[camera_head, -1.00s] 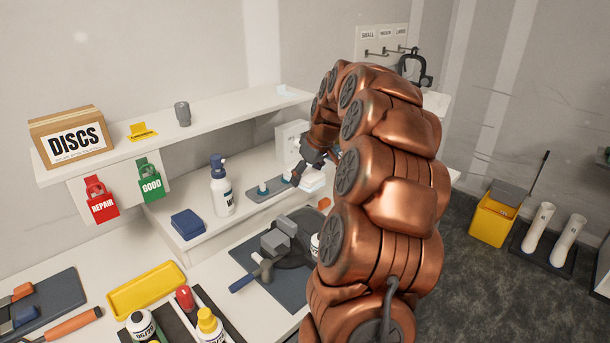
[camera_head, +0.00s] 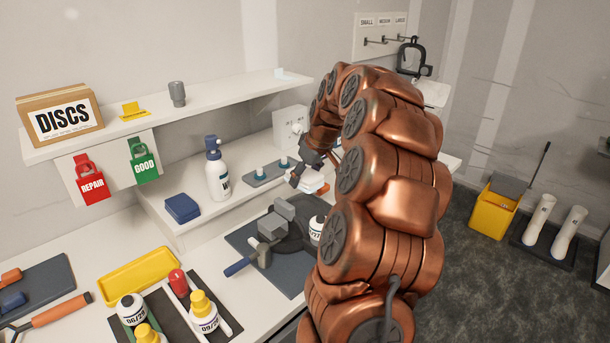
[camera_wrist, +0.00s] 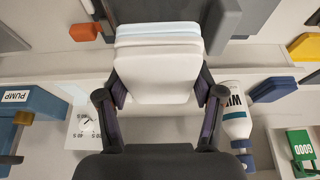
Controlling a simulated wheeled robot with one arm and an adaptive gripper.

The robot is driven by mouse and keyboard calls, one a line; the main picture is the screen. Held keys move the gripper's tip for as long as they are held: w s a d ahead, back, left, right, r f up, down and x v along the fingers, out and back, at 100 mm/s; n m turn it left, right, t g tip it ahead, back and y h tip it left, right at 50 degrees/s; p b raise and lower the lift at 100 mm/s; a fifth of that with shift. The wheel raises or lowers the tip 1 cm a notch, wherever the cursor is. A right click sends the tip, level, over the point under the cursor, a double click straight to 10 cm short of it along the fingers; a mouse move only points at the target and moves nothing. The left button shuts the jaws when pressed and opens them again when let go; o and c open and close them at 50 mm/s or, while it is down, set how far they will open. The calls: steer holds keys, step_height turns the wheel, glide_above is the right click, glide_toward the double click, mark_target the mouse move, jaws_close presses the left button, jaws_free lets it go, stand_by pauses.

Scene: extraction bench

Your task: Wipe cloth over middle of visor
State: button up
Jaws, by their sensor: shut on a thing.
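My gripper (camera_wrist: 160,98) is shut on a white, folded cloth (camera_wrist: 158,75) in the wrist view. White and pale-blue layers show at its far edge. In the head view my gripper (camera_head: 308,172) holds the cloth (camera_head: 310,184) above the front of the raised bench step, behind the dark mat; my arm hides part of this area. I cannot pick out the visor with certainty. A dark, rounded object with a grey block (camera_head: 282,222) lies on the dark mat (camera_head: 240,240) and may be part of the headgear.
A white spray bottle (camera_head: 218,172), a blue pad (camera_head: 182,208) and a grey plate with pegs (camera_head: 262,175) stand on the step. A yellow tray (camera_head: 140,275) and several bottles fill the front left. A shelf (camera_head: 215,105) runs above the step.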

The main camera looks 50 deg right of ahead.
steer(key=shift+r, duration=0.1)
steer(key=shift+w+d+r+p, duration=0.1)
steer(key=shift+w+r+p, duration=0.15)
steer(key=shift+w+p, duration=0.1)
steer(key=shift+w+r+p, duration=0.55)
steer(key=shift+w+p, duration=0.05)
steer(key=shift+w, duration=0.25)
steer(key=shift+w+r, duration=0.1)
steer(key=shift+w, duration=0.45)
steer(key=shift+f+p, duration=0.4)
steer(key=shift+f, duration=2.55)
steer(key=shift+f+b, duration=0.8)
steer(key=shift+f, duration=0.3)
